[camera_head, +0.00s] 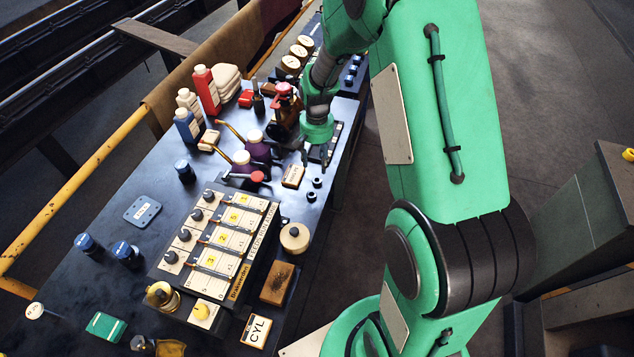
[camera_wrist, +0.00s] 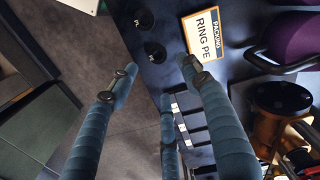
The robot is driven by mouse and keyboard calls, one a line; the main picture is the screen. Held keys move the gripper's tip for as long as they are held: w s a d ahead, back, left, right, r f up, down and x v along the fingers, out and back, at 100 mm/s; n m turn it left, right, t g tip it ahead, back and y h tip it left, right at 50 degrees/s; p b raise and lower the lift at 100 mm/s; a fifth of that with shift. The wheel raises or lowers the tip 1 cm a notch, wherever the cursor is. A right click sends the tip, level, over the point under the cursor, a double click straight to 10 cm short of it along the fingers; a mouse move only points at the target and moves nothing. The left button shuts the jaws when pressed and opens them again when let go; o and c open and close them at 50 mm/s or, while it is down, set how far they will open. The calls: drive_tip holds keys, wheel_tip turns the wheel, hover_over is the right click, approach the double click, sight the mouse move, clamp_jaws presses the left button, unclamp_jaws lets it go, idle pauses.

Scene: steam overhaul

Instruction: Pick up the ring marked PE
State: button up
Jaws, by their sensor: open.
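A small cream box (camera_head: 293,175) lies on the dark bench top below my gripper in the head view.
Purple-bodied oil cans (camera_head: 258,150) and a brass piece with a red top (camera_head: 285,108) stand left of my gripper. A lubricator box (camera_head: 215,245) with several knobs, a round cream tin (camera_head: 295,238) and a brown block (camera_head: 278,283) lie nearer. The bench's right edge is close.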

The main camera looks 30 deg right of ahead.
sight(317, 181)
drive_tip(key=shift+f, duration=1.7)
drive_tip(key=shift+s+f+b, duration=0.1)
drive_tip(key=shift+f+b, duration=0.55)
drive_tip(key=shift+f, duration=1.95)
drive_tip(key=c, duration=0.9)
